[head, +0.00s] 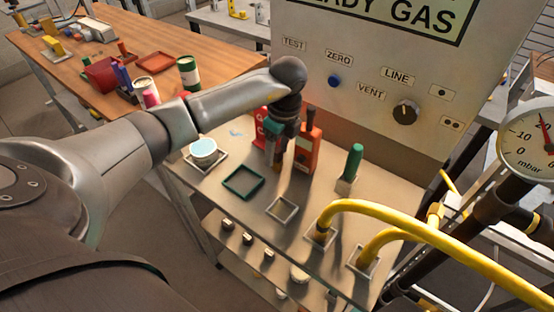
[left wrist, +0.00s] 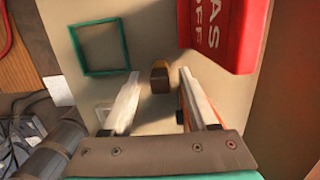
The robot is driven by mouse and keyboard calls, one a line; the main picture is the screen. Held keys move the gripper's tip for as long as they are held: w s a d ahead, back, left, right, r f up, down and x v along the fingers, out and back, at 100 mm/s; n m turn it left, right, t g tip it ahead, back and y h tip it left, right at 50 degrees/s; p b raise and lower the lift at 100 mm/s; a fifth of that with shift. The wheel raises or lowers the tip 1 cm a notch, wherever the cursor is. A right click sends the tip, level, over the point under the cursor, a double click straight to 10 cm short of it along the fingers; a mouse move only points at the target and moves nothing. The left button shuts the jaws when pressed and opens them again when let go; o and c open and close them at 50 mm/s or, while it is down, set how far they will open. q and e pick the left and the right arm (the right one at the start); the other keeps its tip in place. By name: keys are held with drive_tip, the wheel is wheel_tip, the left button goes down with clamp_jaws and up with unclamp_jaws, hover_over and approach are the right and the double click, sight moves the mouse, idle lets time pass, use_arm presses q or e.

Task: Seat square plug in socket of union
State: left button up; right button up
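My left gripper (head: 274,158) points down over the grey bench top, beside a red box and an orange device. In the left wrist view its two fingers (left wrist: 158,88) are apart. A small brown, brass-like block (left wrist: 160,74) stands on the bench between the fingertips, with a gap on each side. It may be the square plug, but its shape is not clear. In the head view the gripper largely hides it. I cannot pick out the union or its socket with certainty. My right gripper is not in view.
A red box (left wrist: 225,35) stands close to the fingers. An orange device (head: 307,147), a green-handled tool (head: 352,163), an empty green frame (head: 226,192) and a grey frame (head: 274,212) are on the bench. Yellow hoses (head: 420,224) arch at right. A pressure gauge (head: 530,137) is at far right.

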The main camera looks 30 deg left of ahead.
use_arm(q)
clamp_jaws()
idle(0.4)
drive_tip(key=shift+r, duration=0.15)
